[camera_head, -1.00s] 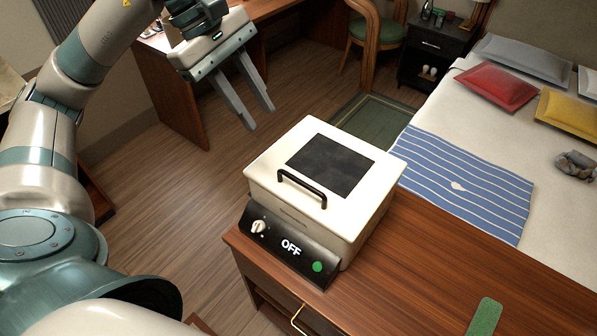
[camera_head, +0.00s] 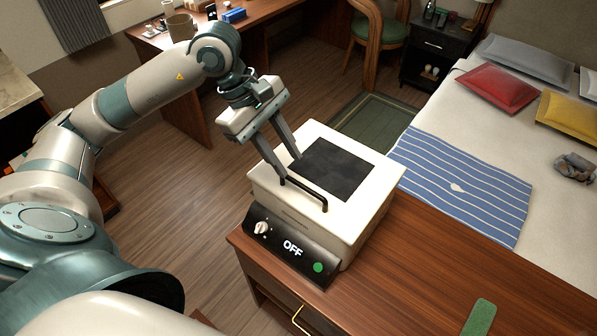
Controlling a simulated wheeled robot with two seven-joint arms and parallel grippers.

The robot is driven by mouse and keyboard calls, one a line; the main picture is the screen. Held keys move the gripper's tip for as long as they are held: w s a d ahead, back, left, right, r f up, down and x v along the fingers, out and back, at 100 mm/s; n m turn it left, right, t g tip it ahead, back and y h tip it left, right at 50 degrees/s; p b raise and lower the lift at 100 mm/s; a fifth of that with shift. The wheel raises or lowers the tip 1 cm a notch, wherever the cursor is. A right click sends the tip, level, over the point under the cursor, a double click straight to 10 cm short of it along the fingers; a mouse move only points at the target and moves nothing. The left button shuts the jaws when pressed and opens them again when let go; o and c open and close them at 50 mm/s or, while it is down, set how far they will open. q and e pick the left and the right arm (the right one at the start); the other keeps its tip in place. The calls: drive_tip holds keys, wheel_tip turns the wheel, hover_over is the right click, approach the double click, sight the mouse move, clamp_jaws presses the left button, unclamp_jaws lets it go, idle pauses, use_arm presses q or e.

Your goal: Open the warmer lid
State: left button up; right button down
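The white warmer (camera_head: 352,224) sits on the wooden counter. Its lid (camera_head: 318,131), with a dark panel (camera_head: 340,168) on top, is shut. A black bar handle (camera_head: 308,191) stands along the lid's front edge. The front control panel (camera_head: 275,240) reads OFF and has a knob and a green button. My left gripper (camera_head: 290,170) is open and empty, pointing down at the handle's left end. One finger shows at the handle's end and the other over the lid behind it; I cannot tell if either touches. My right gripper is not in view.
The wooden counter (camera_head: 420,262) is clear right of the warmer, except for a green strip (camera_head: 479,318) near the front. A bed with a blue striped cloth (camera_head: 462,187) lies behind. A desk and green chair stand farther back.

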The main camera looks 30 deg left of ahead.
sight(304, 186)
use_arm(q)
drive_tip(key=p+x, duration=0.1)
drive_tip(key=x, duration=0.4)
drive_tip(key=shift+d+f+p, duration=0.1)
drive_tip(key=shift+d+p, duration=0.05)
drive_tip(key=shift+p, duration=0.15)
drive_tip(key=shift+x, duration=0.75)
clamp_jaws()
